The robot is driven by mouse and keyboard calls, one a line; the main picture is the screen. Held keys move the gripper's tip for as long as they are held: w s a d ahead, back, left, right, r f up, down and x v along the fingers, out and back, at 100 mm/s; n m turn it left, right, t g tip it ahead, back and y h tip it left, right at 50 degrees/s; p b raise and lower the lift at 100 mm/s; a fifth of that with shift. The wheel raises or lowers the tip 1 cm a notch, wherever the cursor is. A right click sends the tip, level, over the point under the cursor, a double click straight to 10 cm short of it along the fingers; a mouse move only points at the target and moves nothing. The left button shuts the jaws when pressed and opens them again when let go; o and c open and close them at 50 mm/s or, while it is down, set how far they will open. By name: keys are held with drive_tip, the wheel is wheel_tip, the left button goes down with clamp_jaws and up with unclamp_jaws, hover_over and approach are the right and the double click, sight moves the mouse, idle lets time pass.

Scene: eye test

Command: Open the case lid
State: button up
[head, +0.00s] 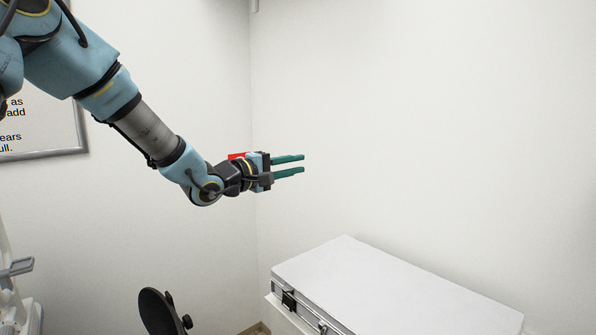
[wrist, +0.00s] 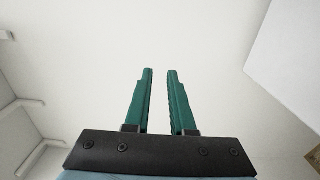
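The case (head: 390,290) lies at the lower right of the head view, with a flat pale lid on top. The lid is shut. My gripper (head: 304,164) is in the air above and to the left of the case, pointing right. Its two green fingers are apart with nothing between them, as the wrist view also shows (wrist: 160,72). A pale surface, which may be the case, shows at the right edge of the wrist view.
A black round-backed object (head: 158,312), perhaps a chair, stands left of the case. A framed sign (head: 45,125) hangs on the left wall. Pale equipment (head: 15,285) stands at the lower left edge. The air around my gripper is clear.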

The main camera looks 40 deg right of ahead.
drive_tip(key=shift+a+r, duration=0.6)
drive_tip(key=shift+r, duration=0.05)
drive_tip(key=a+b, duration=0.3)
drive_tip(key=a, duration=0.7)
drive_tip(key=shift+a, duration=0.4)
